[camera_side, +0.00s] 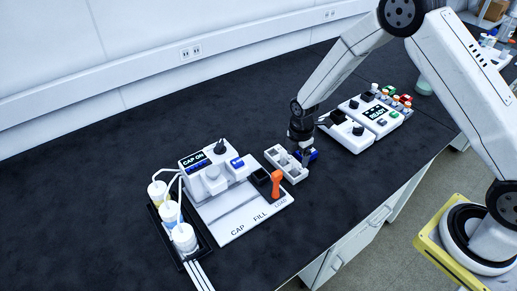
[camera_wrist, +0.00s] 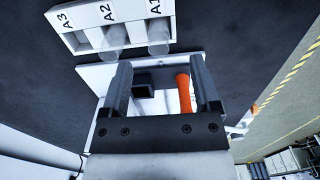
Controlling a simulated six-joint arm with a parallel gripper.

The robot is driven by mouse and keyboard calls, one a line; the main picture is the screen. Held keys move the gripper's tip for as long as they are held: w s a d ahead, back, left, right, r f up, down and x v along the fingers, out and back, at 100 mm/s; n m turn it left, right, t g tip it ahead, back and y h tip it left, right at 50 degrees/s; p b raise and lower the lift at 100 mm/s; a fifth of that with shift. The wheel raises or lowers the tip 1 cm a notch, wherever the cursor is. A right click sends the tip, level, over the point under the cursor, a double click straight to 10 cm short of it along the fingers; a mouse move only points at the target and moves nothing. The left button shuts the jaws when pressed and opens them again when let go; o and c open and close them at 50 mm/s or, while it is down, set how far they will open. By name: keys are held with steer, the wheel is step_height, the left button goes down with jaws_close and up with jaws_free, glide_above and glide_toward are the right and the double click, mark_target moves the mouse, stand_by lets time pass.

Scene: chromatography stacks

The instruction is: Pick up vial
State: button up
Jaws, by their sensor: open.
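The white vial rack (camera_side: 287,163) stands mid-bench in the side view. In the wrist view its labelled edge reads A3, A2 and A1 (camera_wrist: 133,10). A clear vial (camera_wrist: 112,40) shows at A2 and another clear vial (camera_wrist: 158,38) at A1; I see no vial clearly at A3. My gripper (camera_wrist: 162,75) is open, with nothing seen held between its two dark fingers. In the side view my gripper (camera_side: 303,153) is low at the rack's right end, and I cannot tell whether it touches the rack. The vials are too small to make out there.
Left of the rack is a white capping station (camera_side: 212,172) with an orange handle (camera_side: 277,182), which shows between my fingers in the wrist view (camera_wrist: 184,94). Several capped bottles (camera_side: 171,212) stand farther left. A white device reading READY (camera_side: 376,113) is behind right. The front-left bench is clear.

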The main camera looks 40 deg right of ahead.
mark_target(296, 164)
steer(key=shift+f, duration=0.1)
steer(key=shift+w+f, duration=0.1)
steer(key=shift+f, duration=2.4)
jaws_close()
